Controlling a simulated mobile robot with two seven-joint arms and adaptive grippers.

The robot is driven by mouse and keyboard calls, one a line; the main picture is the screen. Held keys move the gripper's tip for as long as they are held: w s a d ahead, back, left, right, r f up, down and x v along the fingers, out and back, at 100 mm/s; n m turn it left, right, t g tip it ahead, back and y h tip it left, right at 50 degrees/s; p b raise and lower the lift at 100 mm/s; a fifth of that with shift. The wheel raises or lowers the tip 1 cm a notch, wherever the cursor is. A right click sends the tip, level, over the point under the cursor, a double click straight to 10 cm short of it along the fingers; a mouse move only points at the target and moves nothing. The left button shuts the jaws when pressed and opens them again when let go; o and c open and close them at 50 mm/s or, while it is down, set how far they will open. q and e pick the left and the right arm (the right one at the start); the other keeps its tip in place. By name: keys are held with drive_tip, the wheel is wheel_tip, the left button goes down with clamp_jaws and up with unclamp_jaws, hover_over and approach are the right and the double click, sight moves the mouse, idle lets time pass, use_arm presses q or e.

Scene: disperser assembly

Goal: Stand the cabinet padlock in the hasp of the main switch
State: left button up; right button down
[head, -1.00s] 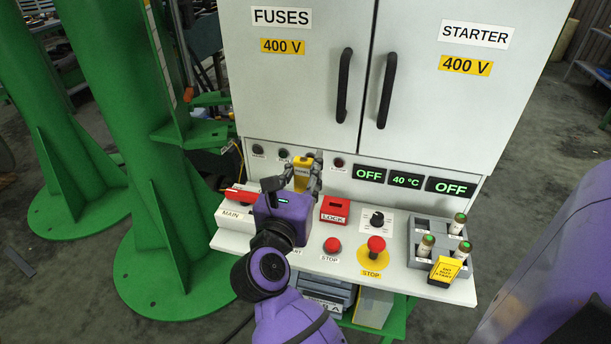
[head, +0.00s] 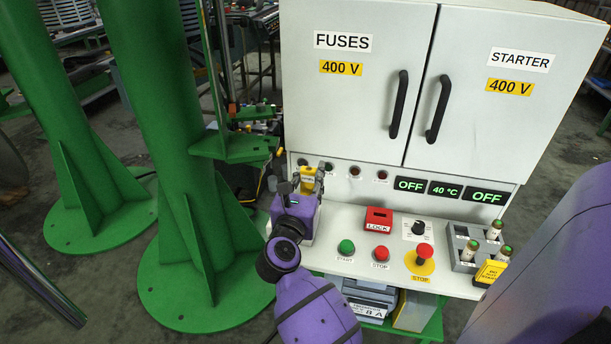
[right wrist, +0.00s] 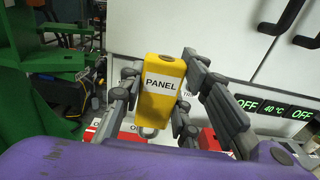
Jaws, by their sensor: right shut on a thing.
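The yellow cabinet padlock (head: 307,176), labelled PANEL in the right wrist view (right wrist: 161,88), is between the fingers of my right gripper (head: 304,183). The gripper is shut on it and holds it body up, with the grey shackle (right wrist: 148,132) pointing down. The gripper is at the left end of the panel's shelf and covers the main switch in the head view. In the right wrist view a red part (right wrist: 98,133), apparently of the main switch, shows below and left of the padlock. The hasp cannot be made out, nor whether the shackle touches it. My left gripper is out of view.
The red LOCK box (head: 378,219) stands right of the gripper. The green START button (head: 346,247), red STOP button (head: 381,254) and emergency STOP (head: 424,253) are on the shelf. A grey holder (head: 462,255) is at the right. A green post (head: 150,130) stands left.

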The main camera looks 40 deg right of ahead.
drive_tip(key=shift+w+a+f, duration=0.25)
drive_tip(key=shift+a+f, duration=0.05)
drive_tip(key=shift+f, duration=0.1)
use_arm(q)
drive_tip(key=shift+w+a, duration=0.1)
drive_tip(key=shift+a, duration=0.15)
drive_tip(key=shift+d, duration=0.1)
use_arm(e)
drive_tip(key=shift+d, duration=0.1)
